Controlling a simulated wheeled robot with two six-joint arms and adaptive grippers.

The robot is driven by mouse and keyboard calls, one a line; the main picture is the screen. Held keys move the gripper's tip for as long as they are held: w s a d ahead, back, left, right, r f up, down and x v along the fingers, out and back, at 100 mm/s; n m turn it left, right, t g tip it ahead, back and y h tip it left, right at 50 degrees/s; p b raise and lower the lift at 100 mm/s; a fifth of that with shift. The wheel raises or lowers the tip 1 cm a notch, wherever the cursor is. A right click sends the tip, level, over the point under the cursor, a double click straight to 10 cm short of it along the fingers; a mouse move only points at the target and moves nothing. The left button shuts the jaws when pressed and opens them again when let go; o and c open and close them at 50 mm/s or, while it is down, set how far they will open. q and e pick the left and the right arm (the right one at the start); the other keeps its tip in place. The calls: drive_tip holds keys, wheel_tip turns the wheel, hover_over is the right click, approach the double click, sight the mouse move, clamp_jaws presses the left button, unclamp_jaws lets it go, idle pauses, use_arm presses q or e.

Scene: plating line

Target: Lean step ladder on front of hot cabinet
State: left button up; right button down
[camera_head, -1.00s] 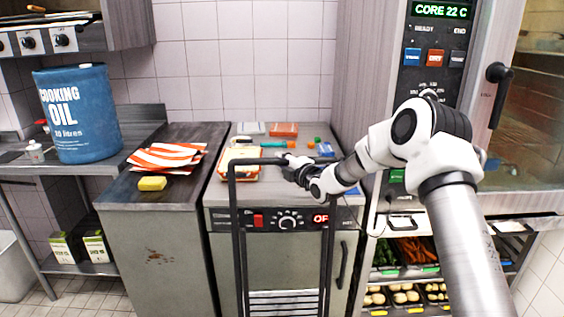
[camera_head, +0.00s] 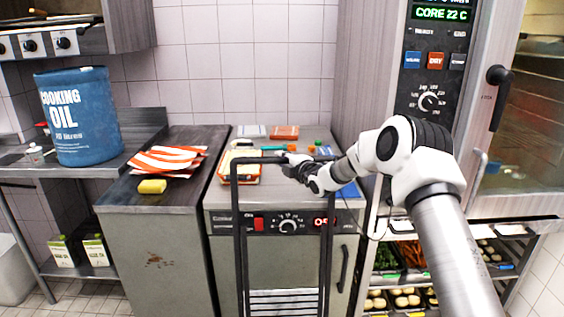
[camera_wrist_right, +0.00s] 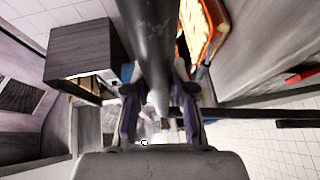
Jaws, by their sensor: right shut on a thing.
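The step ladder is a dark tubular frame (camera_head: 236,220) standing in front of the hot cabinet (camera_head: 340,245) in the head view. Its top rail (camera_head: 258,160) reaches above the cabinet top, and its light ribbed step shows low down. I cannot tell whether the ladder touches the cabinet. My right gripper (camera_head: 290,168) is shut on the ladder's top rail near its right corner. In the right wrist view a dark tube (camera_wrist_right: 150,50) runs between the fingers. The cabinet's control panel, with a red switch, dial and red display, shows behind the frame. My left gripper is out of view.
A yellow-topped item (camera_head: 240,168), boards and small colored things lie on the cabinet top. Left is a dark counter with striped cloths (camera_head: 168,160) and a yellow sponge (camera_head: 152,187). A blue oil drum (camera_head: 75,115) stands further left. An oven and tray rack stand right.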

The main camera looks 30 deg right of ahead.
drive_tip(key=shift+w+d+f, duration=0.15)
drive_tip(key=shift+d+f, duration=0.1)
drive_tip(key=shift+f, duration=0.6)
drive_tip(key=shift+w+d+f, duration=0.3)
drive_tip(key=shift+w+d, duration=0.1)
drive_tip(key=shift+w, duration=0.3)
drive_tip(key=shift+w+d, duration=0.35)
drive_tip(key=shift+w, duration=0.15)
idle(0.7)
drive_tip(key=c, duration=1.3)
unclamp_jaws()
drive_tip(key=o, duration=0.4)
drive_tip(key=shift+w+f, duration=0.1)
drive_tip(key=shift+f, duration=0.1)
drive_tip(key=shift+d, duration=0.2)
